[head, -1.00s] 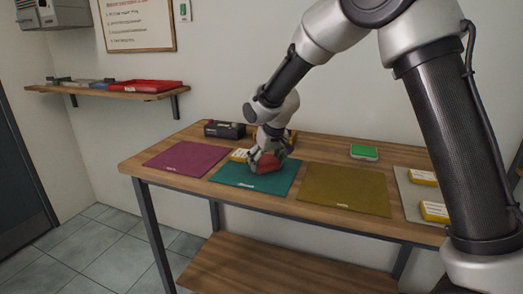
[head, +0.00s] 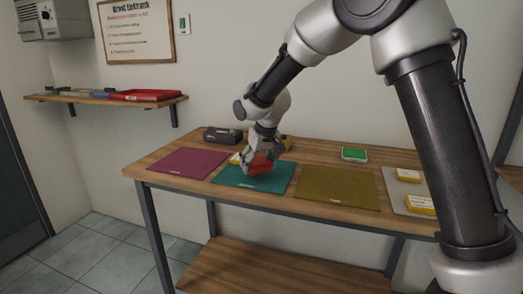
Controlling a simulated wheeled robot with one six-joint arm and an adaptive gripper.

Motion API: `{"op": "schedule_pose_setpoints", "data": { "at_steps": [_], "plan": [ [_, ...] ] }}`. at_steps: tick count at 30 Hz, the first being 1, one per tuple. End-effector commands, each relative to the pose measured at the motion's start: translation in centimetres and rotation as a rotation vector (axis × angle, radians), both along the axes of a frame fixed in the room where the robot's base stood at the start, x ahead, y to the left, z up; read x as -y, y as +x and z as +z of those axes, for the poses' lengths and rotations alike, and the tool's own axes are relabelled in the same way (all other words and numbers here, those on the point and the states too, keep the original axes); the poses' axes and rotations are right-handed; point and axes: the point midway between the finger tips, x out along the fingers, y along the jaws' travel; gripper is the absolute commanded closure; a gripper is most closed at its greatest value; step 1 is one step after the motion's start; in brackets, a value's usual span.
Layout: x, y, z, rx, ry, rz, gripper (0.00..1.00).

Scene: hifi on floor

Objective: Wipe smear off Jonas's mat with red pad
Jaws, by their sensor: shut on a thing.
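Three mats lie on the workbench: a purple mat (head: 188,163), a teal mat (head: 235,183) in the middle and an olive mat (head: 338,188). Each has a small name label at its front edge, too small to read surely. My gripper (head: 260,161) is over the teal mat, shut on the red pad (head: 259,165). The pad is tilted and low over the mat's back middle; I cannot tell whether it touches. No smear can be made out; the pad and gripper hide part of the teal mat.
A green-topped box (head: 354,154) stands at the back right. A grey mat (head: 395,196) at right holds yellow boxes (head: 420,205). A wall shelf (head: 115,101) holds a red tray (head: 146,95).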

Motion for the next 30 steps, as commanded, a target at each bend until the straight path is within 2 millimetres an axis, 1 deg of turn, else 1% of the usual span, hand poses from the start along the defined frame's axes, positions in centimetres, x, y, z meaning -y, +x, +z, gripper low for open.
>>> {"op": "schedule_pose_setpoints", "data": {
  "at_steps": [3,15,19,30],
  "plan": [
    [0.2,0.0,1.2,0.002,0.002,-0.003,0.51],
    [1.0,-0.3,4.6,0.002,0.001,-0.009,0.51],
    [1.2,-0.4,5.1,0.002,0.001,-0.010,0.51],
    [1.2,-0.4,5.1,0.001,0.001,-0.009,0.51]
  ]
}}
